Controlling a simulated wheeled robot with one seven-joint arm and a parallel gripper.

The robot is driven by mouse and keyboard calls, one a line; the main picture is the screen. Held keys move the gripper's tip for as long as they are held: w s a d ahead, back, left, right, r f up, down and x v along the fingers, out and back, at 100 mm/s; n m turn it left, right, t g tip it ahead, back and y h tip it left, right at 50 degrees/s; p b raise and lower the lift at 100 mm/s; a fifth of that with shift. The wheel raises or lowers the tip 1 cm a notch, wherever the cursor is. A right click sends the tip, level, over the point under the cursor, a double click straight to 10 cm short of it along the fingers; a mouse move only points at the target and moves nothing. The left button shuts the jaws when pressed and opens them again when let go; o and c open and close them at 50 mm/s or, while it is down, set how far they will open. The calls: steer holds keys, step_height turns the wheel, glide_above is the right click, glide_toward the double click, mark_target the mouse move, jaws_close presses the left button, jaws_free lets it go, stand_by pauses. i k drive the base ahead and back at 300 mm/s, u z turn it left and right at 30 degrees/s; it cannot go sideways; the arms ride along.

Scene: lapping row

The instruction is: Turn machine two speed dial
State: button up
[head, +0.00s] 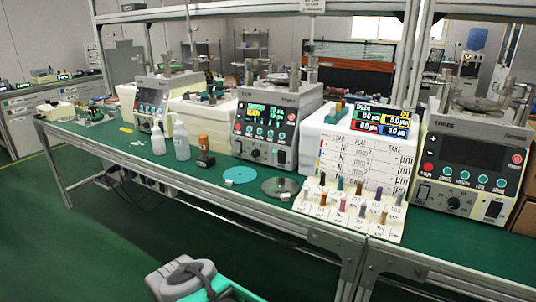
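Three lapping machines stand in a row on the green-topped bench. The middle machine (292,109), which I take as machine two, has a lit screen (260,122) with green and yellow text. Below the screen is a row of small buttons, and under these a dark round knob (257,154) sits on the lower front panel. Its pointer setting and any label are too small to read. My gripper is not in view. Only a grey and teal part of my own arm shows at the bottom, well short of the bench.
A white board (362,160) with a rack of coloured pegs (348,222) stands right of the middle machine. Before that machine lie a blue disc (239,175) and a grey disc (280,187). Bottles (181,141) stand left. The green floor in front is clear.

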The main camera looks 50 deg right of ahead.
mark_target(256, 152)
steer(key=z, duration=0.2)
steer(key=i, duration=1.25)
steer(key=u, duration=0.85)
